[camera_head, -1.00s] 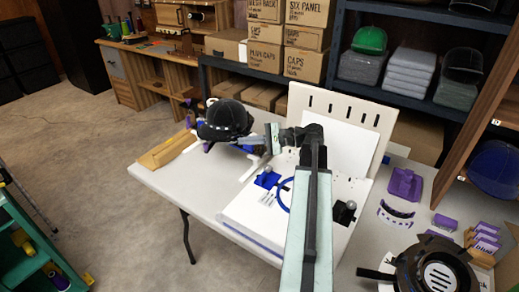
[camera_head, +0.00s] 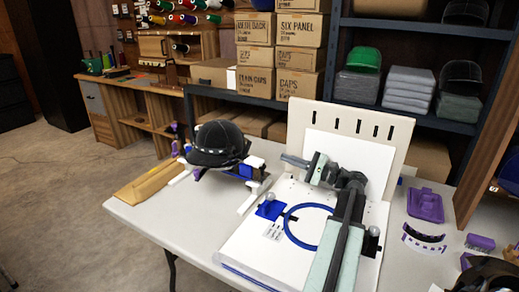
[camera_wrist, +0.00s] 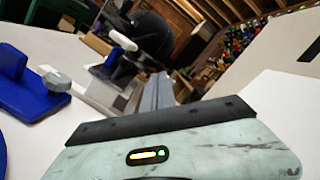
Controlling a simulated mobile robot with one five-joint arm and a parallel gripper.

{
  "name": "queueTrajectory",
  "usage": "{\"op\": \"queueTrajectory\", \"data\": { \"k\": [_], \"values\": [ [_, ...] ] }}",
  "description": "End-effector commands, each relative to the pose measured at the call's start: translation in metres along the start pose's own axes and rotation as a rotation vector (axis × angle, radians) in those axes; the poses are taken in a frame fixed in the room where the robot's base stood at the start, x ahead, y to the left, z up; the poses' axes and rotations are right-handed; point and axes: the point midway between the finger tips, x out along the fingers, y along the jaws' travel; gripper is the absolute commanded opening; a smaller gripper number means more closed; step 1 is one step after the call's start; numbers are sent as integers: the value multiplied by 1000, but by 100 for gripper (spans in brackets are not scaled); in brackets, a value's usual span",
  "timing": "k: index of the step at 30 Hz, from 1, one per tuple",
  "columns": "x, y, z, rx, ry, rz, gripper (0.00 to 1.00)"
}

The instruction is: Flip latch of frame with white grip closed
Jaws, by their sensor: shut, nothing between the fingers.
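A black cap (camera_head: 217,146) sits on a frame on its stand at the table's left. Blue and white parts of the frame show right of the cap, with a white grip (camera_head: 256,161) at its upper right. In the wrist view the white grip (camera_wrist: 123,41) stands out in front of the dark cap (camera_wrist: 152,34). The latch itself is too small to tell, so its position is unclear. My gripper (camera_head: 287,159) is shut and empty. It points left, a short gap right of the white grip. In the wrist view my gripper (camera_wrist: 157,88) points toward the cap stand, touching nothing.
A white board (camera_head: 240,252) with a blue ring (camera_head: 288,235) and blue block (camera_head: 270,209) lies below my arm. A tall slotted panel (camera_head: 390,140) stands behind it. A wooden piece (camera_head: 150,184) lies left of the cap. Purple parts (camera_head: 426,205) lie right.

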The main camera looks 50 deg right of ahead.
Motion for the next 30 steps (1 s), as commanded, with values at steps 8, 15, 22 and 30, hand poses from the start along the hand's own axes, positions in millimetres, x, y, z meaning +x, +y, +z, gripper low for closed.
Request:
{"op": "queueTrajectory", "data": {
  "k": [8,15,22,30],
  "values": [
    [29,-3,0,-1,3,-2,0],
    [81,-4,-1,-1,5,-3,0],
    [101,-5,27,-2,8,-5,0],
    [104,-3,37,-2,8,-5,0]
  ]
}}
